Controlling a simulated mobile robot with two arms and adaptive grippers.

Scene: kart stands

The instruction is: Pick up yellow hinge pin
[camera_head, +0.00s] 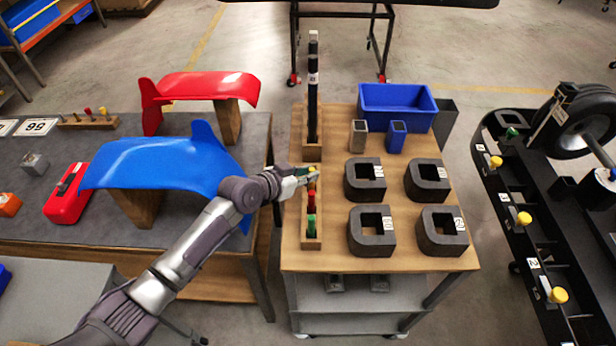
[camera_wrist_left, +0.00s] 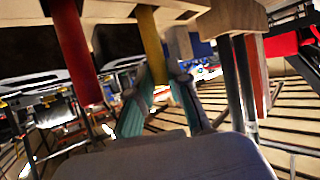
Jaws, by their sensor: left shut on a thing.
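My left gripper (camera_head: 306,177) reaches in from the left over the narrow wooden pin rack (camera_head: 313,243) on the cart. In the left wrist view its two teal fingers (camera_wrist_left: 158,88) are shut on the yellow hinge pin (camera_wrist_left: 151,45), one on each side of its end. The rest of the pin meets the wooden block. In the head view the gripper covers most of the yellow pin. A red pin (camera_head: 311,199) and a green pin (camera_head: 311,227) stand nearer in the same rack. The red pin also shows in the left wrist view (camera_wrist_left: 72,50). My right gripper is not in view.
Several dark grey blocks with square openings (camera_head: 371,231) fill the cart's right side. A blue bin (camera_head: 397,104) and a tall black post (camera_head: 313,95) stand behind. Blue (camera_head: 160,160) and red (camera_head: 208,86) panels on wooden supports occupy the left table.

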